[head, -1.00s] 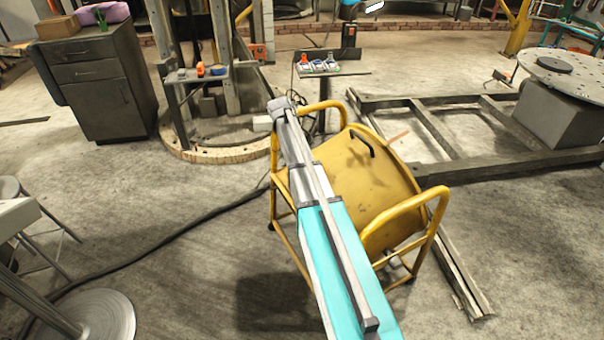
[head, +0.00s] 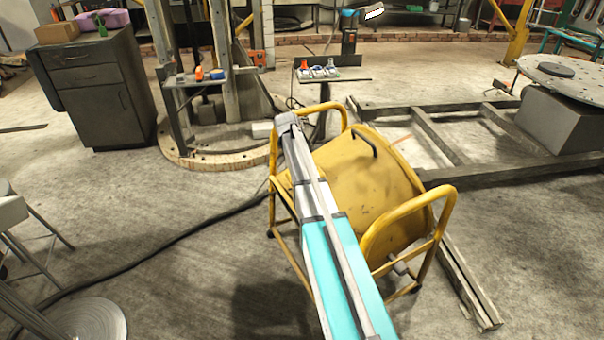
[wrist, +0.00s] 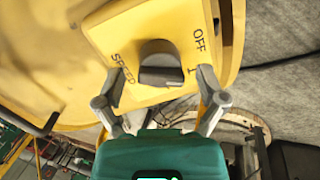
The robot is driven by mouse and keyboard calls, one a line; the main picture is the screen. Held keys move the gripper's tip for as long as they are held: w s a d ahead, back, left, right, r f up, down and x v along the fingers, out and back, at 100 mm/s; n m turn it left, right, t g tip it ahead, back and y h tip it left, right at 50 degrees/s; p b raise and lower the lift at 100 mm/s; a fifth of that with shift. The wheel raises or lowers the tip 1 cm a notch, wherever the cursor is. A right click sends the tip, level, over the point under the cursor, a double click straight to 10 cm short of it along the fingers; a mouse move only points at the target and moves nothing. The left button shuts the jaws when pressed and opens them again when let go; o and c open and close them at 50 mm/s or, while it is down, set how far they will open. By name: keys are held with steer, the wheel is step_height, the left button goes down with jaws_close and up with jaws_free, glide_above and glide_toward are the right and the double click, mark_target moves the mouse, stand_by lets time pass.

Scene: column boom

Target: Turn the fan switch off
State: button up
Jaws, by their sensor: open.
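The yellow drum fan (head: 352,190) stands on the floor in its tube frame in the head view. In the wrist view its yellow switch panel (wrist: 110,38) carries a dark grey knob (wrist: 158,62) with a raised grip bar. The panel is marked OFF, SPEED and a line-like mark. My gripper (wrist: 162,76) is open, with one fingertip to the left and one to the right of the knob. I cannot tell whether either fingertip touches it. In the head view my arm reaches to the fan's far left side, and the gripper and switch cannot be made out.
The fan's yellow handle loops (head: 408,215) rise close to my arm. A small stand with a tray (head: 322,72) is behind the fan. A metal floor frame (head: 440,140) lies to the right, a dark cabinet (head: 95,90) at the left. A black cable (head: 150,255) crosses open floor.

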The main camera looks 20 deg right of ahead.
steer(key=shift+d+f+b, duration=0.1)
steer(key=shift+f+b, duration=0.2)
steer(key=shift+f, duration=0.2)
steer(key=c, duration=1.1)
steer(key=shift+c, duration=0.2)
steer(key=shift+n, duration=0.3)
steer(key=shift+n+h, duration=0.3)
steer(key=shift+n, duration=2.3)
